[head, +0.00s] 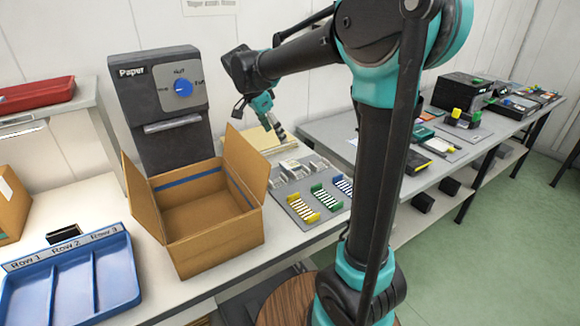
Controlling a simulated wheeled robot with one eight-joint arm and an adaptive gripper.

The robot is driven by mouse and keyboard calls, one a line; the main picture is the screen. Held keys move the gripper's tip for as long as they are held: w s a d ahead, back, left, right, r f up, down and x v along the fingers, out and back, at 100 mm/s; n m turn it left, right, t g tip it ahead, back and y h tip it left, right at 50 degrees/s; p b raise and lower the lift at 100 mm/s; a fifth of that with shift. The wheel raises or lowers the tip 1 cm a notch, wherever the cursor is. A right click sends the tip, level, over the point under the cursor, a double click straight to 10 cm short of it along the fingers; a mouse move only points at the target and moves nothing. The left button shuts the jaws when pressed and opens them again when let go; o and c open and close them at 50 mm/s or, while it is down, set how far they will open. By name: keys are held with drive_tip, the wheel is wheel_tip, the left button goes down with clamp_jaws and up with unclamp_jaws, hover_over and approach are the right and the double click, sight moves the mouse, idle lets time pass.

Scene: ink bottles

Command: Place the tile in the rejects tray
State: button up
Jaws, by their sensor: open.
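No piece can be made out for certain as the tile, and no tray carries a readable rejects label. A red tray (36,93) sits on the raised shelf at the far left. A blue tray (119,281) marked Row 1, Row 2 and Row 3 stands at the lower left, and its visible lanes look empty. My gripper (279,131) is open, points down above the back of the table, right of the open cardboard box, and appears empty. Its fingertips are small here.
An open, empty-looking cardboard box (212,232) stands mid-table in front of a dark Paper machine (158,106). A grey board (318,221) holds yellow, green and blue racks. A small black object (64,232) lies behind the blue tray. A second table with devices runs right.

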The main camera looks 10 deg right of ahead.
sight(290, 164)
drive_tip(key=x, duration=1.4)
drive_tip(key=shift+w+a+f, duration=0.1)
drive_tip(key=shift+a, duration=0.05)
drive_tip(key=shift+c, duration=0.6)
drive_tip(key=c, duration=1.3)
drive_tip(key=shift+r, duration=0.2)
